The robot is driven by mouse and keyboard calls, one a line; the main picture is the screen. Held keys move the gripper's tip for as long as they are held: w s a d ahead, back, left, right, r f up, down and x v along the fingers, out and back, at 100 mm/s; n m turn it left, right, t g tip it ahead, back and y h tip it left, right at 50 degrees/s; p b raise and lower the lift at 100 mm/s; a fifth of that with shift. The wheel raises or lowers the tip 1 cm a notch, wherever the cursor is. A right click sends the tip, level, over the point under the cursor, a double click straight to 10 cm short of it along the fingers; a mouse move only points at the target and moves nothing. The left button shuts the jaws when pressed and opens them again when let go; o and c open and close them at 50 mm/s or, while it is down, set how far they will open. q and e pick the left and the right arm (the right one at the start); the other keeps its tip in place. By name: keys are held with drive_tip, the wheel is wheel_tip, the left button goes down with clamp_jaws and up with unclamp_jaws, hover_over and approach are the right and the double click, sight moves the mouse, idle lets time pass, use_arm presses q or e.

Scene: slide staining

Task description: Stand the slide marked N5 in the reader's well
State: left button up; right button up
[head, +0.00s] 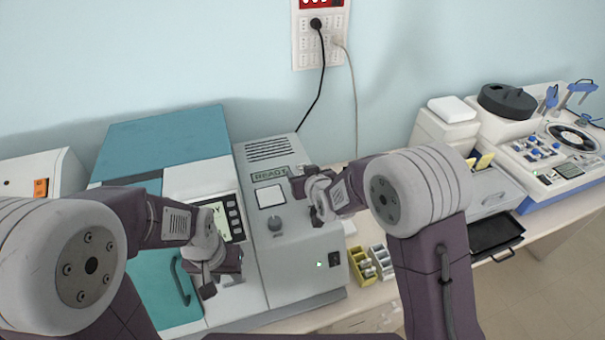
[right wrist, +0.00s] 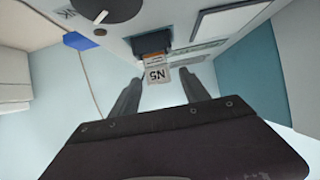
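The slide marked N5 (right wrist: 158,73) shows in the right wrist view, its label upside down, with an orange band on it. Its orange end meets a dark well (right wrist: 153,43) on the reader; how deep it sits I cannot tell. My right gripper (right wrist: 161,80) has its fingers apart, one on each side of the slide, with gaps visible. In the head view my right gripper (head: 315,208) is over the right side of the grey reader (head: 305,262), whose display reads READY, and hides the slide. My left gripper (head: 225,283) looks open and empty, in front of the teal-and-white machine.
The teal-and-white machine (head: 165,130) stands left of the reader. Small racks with yellow pieces (head: 361,267) sit right of the reader, near my right arm. A black tray (head: 495,236) and a blue-and-white instrument (head: 560,170) are farther right. A cable hangs from the wall socket (head: 318,45).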

use_arm(q)
drive_tip(key=shift+s, duration=0.1)
drive_tip(key=shift+r+p, duration=0.8)
use_arm(e)
drive_tip(key=v, duration=0.9)
drive_tip(key=shift+s, duration=0.15)
use_arm(q)
drive_tip(key=shift+r, duration=0.1)
use_arm(e)
drive_tip(key=shift+r, duration=0.1)
